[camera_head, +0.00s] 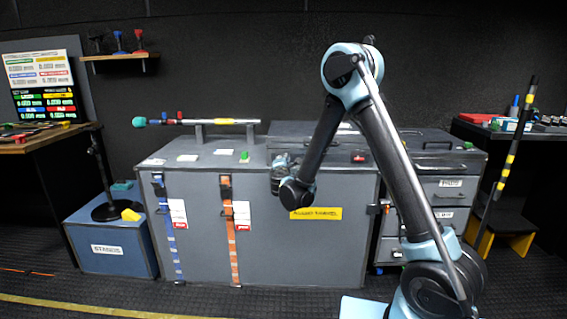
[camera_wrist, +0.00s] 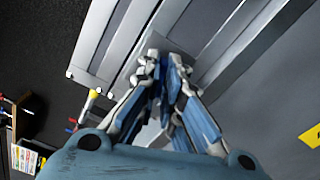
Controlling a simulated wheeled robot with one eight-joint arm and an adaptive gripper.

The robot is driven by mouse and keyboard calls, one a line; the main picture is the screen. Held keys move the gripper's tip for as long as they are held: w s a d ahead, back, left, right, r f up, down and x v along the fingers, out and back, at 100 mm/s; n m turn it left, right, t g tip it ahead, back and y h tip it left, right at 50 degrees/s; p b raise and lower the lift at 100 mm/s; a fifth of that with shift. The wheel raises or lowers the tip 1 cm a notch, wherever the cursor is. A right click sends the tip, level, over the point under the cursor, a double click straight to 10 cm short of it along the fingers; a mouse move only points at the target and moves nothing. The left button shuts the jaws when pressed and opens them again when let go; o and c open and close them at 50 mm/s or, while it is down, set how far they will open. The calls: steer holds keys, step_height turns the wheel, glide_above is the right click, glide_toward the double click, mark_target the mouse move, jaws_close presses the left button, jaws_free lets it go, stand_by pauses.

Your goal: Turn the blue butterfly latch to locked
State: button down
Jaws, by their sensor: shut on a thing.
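A large grey case (camera_head: 265,262) stands against the back wall. A dark latch (camera_head: 157,183) sits at its upper left front, above a blue striped strip (camera_head: 165,225). A similar latch (camera_head: 226,186) sits further right, above an orange strip (camera_head: 233,250). My gripper (camera_head: 282,162) is at the case's upper front edge, right of both latches. In the wrist view, my gripper's fingertips (camera_wrist: 163,58) are close together by the metal edge trim (camera_wrist: 118,45). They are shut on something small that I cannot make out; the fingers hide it.
A yellow label (camera_head: 315,213) is on the case front. A pole with coloured bands (camera_head: 200,121) lies above the case top. A drawer unit (camera_head: 445,190) stands at right, a blue box (camera_head: 110,245) at left. The floor in front of the case is clear.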

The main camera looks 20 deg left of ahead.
steer(key=shift+w+d+m, duration=0.1)
steer(key=shift+w+m, duration=0.05)
steer(key=shift+m, duration=0.85)
steer(key=shift+w+m, duration=0.1)
steer(key=shift+m, duration=0.9)
steer(key=c, duration=1.8)
jaws_free()
steer(key=shift+f, duration=0.1)
steer(key=shift+o, duration=0.2)
steer(key=shift+s, duration=0.2)
steer(key=v, duration=1.1)
steer(key=shift+s, duration=0.3)
steer(key=shift+d+f, duration=0.1)
steer(key=shift+d, duration=0.05)
